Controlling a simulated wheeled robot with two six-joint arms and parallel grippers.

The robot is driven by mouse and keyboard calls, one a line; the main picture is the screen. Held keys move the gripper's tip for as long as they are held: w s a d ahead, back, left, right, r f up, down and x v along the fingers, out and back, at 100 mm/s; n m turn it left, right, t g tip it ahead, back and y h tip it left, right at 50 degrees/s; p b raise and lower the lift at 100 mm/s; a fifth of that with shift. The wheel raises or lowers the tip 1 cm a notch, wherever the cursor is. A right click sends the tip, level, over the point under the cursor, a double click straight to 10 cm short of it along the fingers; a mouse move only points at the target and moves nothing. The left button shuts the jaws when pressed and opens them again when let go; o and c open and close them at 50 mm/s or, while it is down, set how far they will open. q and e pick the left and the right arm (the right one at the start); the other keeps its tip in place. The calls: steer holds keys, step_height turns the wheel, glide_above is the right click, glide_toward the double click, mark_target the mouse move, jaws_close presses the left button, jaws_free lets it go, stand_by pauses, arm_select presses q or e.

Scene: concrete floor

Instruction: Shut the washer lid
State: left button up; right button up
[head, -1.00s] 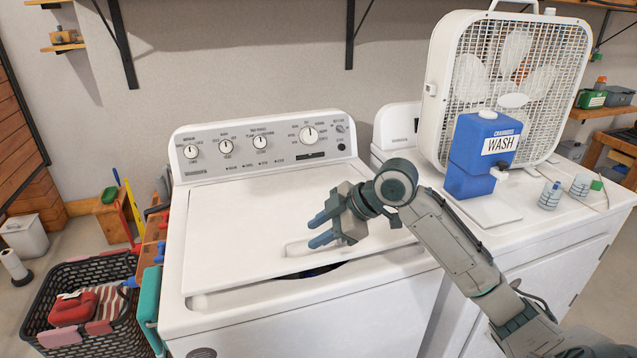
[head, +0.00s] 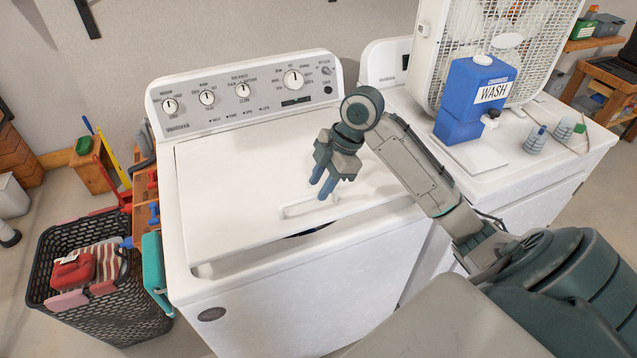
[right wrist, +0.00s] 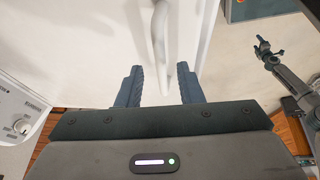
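The washer (head: 270,300) is a white top-loader. Its white lid (head: 240,190) lies nearly level, with its front edge slightly above the rim and a dark gap under the handle recess. My right gripper (head: 322,190) is just above the lid near that recess, fingers pointing down.
A second white machine (head: 520,190) stands to the right, carrying a box fan (head: 440,50) and a blue wash jug (head: 470,105). A black laundry basket (head: 110,315) stands on the floor at left. The control panel (head: 225,100) rises behind the lid.

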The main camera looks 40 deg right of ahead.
mark_target(320, 209)
steer(key=shift+x, duration=0.8)
steer(key=shift+s, duration=0.1)
jaws_close()
steer(key=shift+t, duration=0.6)
steer(key=f+b, duration=0.2)
steer(key=f, duration=0.1)
steer(key=s+f+b, duration=0.1)
steer(key=f+b, duration=0.1)
steer(key=shift+a+f, duration=0.1)
steer(key=shift+f, duration=0.15)
steer(key=shift+s+f, duration=0.1)
steer(key=shift+s, duration=0.05)
jaws_free()
steer(key=shift+f, duration=0.1)
